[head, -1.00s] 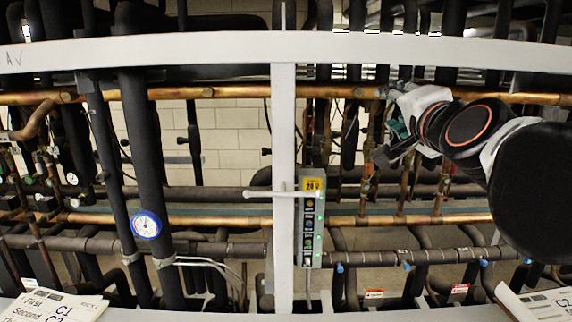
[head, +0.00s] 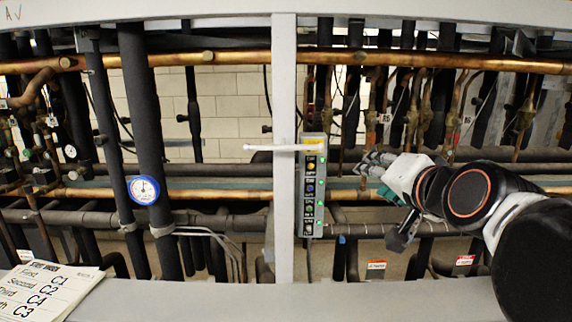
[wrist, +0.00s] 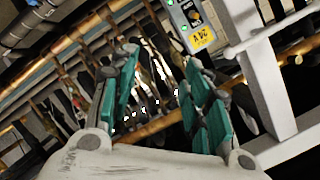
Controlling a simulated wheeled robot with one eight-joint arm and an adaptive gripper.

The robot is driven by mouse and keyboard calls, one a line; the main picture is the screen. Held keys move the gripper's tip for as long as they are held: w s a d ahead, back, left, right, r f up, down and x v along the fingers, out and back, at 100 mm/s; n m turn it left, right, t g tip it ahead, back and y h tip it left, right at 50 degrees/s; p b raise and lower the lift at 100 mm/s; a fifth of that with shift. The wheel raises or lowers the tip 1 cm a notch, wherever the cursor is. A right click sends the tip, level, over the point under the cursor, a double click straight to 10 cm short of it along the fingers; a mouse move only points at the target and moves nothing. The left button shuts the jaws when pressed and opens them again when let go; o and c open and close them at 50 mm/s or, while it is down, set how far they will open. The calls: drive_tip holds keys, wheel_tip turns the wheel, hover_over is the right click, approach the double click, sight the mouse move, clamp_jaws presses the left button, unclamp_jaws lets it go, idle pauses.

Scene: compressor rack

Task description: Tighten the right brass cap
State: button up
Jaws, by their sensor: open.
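My gripper (head: 372,178) is in front of the rack, right of the control box, at about the height of the lower copper pipe. In the wrist view its two teal-padded fingers (wrist: 162,62) stand wide apart with nothing between them. Brass-coloured valve fittings (head: 525,115) stand on the vertical lines behind and to the right, below the upper copper pipe. They are apart from the gripper. I cannot tell which fitting carries the right brass cap; it is too small or hidden in both views.
A control box (head: 314,186) with lit indicators is fixed to the white upright post (head: 284,215). A round blue gauge (head: 145,190) hangs at left. The upper copper pipe (head: 230,58) and lower pipes cross the rack. A paper sign (head: 50,292) lies at front left.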

drive_tip(key=s+d+f+n+g+b, duration=0.1)
drive_tip(key=s+f+b, duration=0.4)
drive_tip(key=f, duration=0.9)
drive_tip(key=s+d+f+n+g+h+b, duration=0.1)
drive_tip(key=s+f+n+g+b, duration=0.3)
drive_tip(key=f, duration=1.1)
drive_tip(key=s+d+f+n+g+b, duration=0.1)
drive_tip(key=s+f+b, duration=0.5)
drive_tip(key=f, duration=0.8)
drive_tip(key=n+g+b, duration=0.1)
drive_tip(key=b, duration=0.1)
drive_tip(key=shift+f+n+g+h+b, duration=0.3)
drive_tip(key=shift+h, duration=0.1)
drive_tip(key=shift+s, duration=0.1)
drive_tip(key=shift+c, duration=1.1)
drive_tip(key=shift+a, duration=0.2)
drive_tip(key=shift+c, duration=0.2)
